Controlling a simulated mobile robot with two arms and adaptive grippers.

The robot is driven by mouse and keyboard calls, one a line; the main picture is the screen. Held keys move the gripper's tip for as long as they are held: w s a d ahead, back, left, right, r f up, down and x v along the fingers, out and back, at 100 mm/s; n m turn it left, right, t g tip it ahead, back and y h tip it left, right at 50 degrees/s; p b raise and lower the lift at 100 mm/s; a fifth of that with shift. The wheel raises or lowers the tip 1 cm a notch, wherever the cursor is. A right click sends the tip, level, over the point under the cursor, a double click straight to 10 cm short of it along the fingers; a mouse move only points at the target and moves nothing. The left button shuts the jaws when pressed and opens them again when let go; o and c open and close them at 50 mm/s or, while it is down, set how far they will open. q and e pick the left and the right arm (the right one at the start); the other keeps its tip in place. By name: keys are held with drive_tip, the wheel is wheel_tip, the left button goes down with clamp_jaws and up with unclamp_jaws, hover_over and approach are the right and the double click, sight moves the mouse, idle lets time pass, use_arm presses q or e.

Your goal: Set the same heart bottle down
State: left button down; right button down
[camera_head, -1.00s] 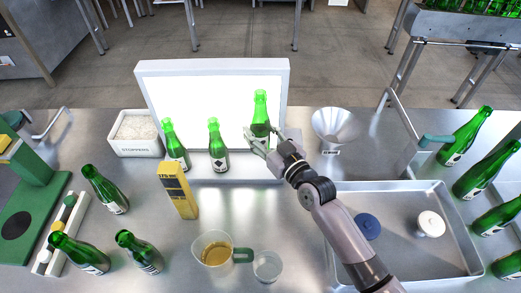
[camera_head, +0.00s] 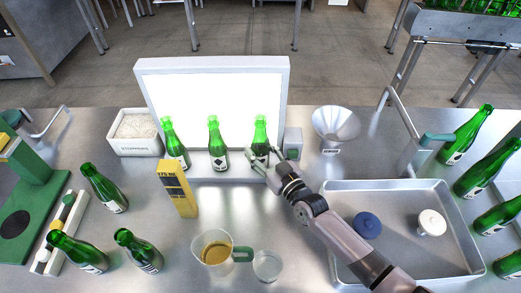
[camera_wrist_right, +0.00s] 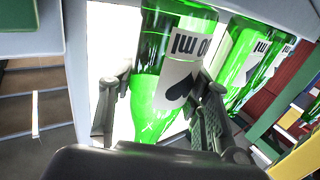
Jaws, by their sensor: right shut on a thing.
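The heart bottle (camera_head: 260,132) is green, with a white label low on its body. It is upright at the right end of a row of bottles before the lit panel. In the right wrist view the bottle (camera_wrist_right: 165,60) fills the middle, its label upside down with a dark heart-shaped mark. My right gripper (camera_head: 262,160) is shut on its lower body, with a finger on each side. The base is hidden by the fingers, so I cannot tell whether it touches the ledge. My left gripper is out of view.
Two green bottles (camera_head: 214,145) (camera_head: 172,145) stand left along the light box (camera_head: 212,65). A funnel (camera_head: 335,124) and a metal tray (camera_head: 395,255) lie farther right. A yellow box (camera_head: 178,190) stands in front.

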drive_tip(key=c, duration=0.9)
unclamp_jaws()
drive_tip(key=shift+f, duration=0.1)
drive_tip(key=shift+o, duration=0.2)
